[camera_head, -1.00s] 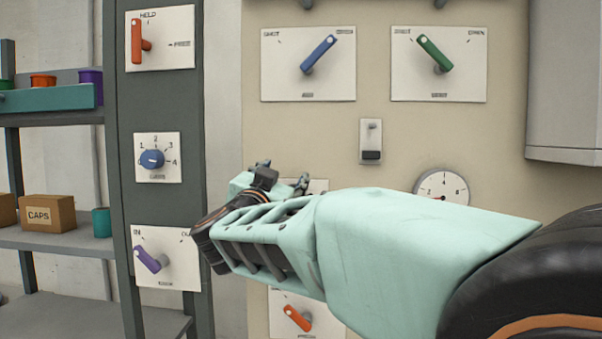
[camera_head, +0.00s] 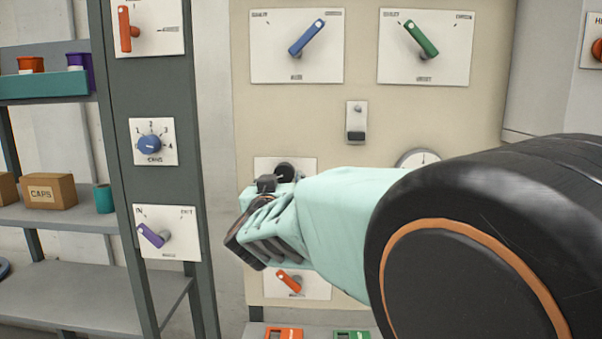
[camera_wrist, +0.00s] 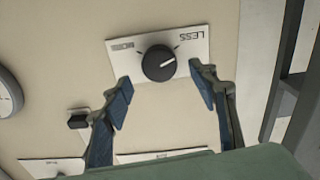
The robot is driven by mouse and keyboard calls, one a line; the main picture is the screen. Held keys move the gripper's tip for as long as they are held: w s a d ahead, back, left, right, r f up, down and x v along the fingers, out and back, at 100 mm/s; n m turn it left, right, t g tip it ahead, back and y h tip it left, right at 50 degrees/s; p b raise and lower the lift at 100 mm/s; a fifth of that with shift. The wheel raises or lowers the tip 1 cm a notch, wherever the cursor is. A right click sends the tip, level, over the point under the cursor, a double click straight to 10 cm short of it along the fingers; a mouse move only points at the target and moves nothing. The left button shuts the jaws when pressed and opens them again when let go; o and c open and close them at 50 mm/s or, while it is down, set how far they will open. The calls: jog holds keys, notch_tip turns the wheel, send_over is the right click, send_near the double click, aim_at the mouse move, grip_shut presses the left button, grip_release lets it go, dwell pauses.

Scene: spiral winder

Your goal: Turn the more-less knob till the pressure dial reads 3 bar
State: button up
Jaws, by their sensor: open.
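The more-less knob is a round black knob (camera_wrist: 158,63) with a pale pointer line, on a white plate (camera_wrist: 196,44) where upside-down "LESS" is readable in the wrist view. In the head view the knob (camera_head: 286,171) shows just past my gripper (camera_head: 270,184). My gripper (camera_wrist: 161,82) is open and empty; its blue-padded fingertips stand to either side of the knob, seemingly short of it. The pressure dial (camera_head: 420,156) is mostly hidden behind my arm, so its reading cannot be seen. Its edge (camera_wrist: 7,96) also shows at the left of the wrist view.
An orange lever (camera_head: 288,281) sits on a plate below the knob, and a small switch (camera_head: 356,121) above. Blue (camera_head: 306,38) and green (camera_head: 421,39) levers are higher on the panel. A purple lever (camera_head: 151,235) is on the post at left, beside shelves (camera_head: 70,226).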

aim_at(283, 174)
jog(key=shift+w+d+p, duration=0.1)
jog(key=shift+w+p, duration=0.2)
jog(key=shift+w, duration=2.05)
jog(key=shift+c, duration=0.6)
jog(key=c, duration=1)
jog(key=shift+c, duration=0.2)
jog(key=shift+m, duration=0.3)
